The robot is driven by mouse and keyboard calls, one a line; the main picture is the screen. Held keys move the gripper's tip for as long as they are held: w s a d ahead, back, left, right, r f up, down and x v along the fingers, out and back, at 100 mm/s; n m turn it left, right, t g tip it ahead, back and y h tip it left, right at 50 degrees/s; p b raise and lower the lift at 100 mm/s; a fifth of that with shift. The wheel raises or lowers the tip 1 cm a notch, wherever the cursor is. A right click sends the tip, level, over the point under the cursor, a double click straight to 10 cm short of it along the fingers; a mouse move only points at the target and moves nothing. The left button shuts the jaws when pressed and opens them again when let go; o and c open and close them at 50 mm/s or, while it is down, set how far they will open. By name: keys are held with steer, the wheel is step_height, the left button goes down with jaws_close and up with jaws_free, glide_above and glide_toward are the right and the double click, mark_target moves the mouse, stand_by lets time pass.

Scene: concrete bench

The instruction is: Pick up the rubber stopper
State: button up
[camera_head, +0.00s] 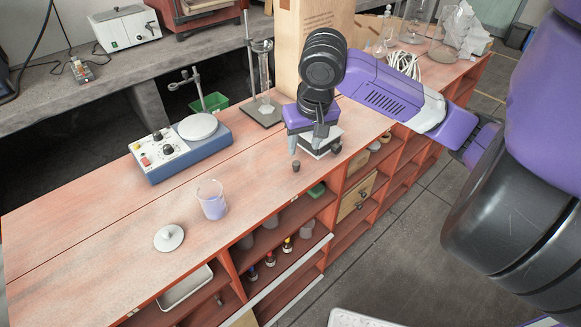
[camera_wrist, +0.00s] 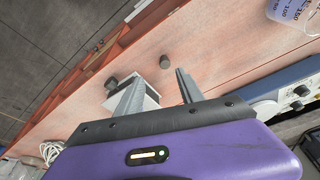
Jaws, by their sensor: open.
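The rubber stopper (camera_head: 296,166) is a small dark grey plug standing on the reddish bench top near its front edge. In the wrist view the stopper (camera_wrist: 164,61) shows just beyond the fingertips, in the gap between them. My gripper (camera_head: 305,148) is open and empty, pointing down above the bench close to the stopper. The fingers (camera_wrist: 159,76) do not appear to touch it. How high the fingertips are above the bench is hard to tell.
A white device (camera_head: 330,143) with a dark knob (camera_wrist: 110,82) stands close beside my gripper and is partly hidden. A beaker of purple liquid (camera_head: 213,205), a pale lid (camera_head: 169,238) and a blue hotplate stirrer (camera_head: 180,150) stand left. Bench between stopper and beaker is clear.

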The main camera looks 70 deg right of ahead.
mark_target(297, 163)
steer(key=shift+w+a+x, duration=0.1)
steer(key=shift+w+x, duration=0.05)
steer(key=shift+x, duration=1.15)
steer(key=shift+w+a+x, duration=0.1)
steer(key=shift+x, duration=1.2)
steer(key=shift+w+a+x, duration=0.1)
steer(key=shift+w+x, duration=0.05)
steer(key=shift+x, duration=1.15)
jaws_close()
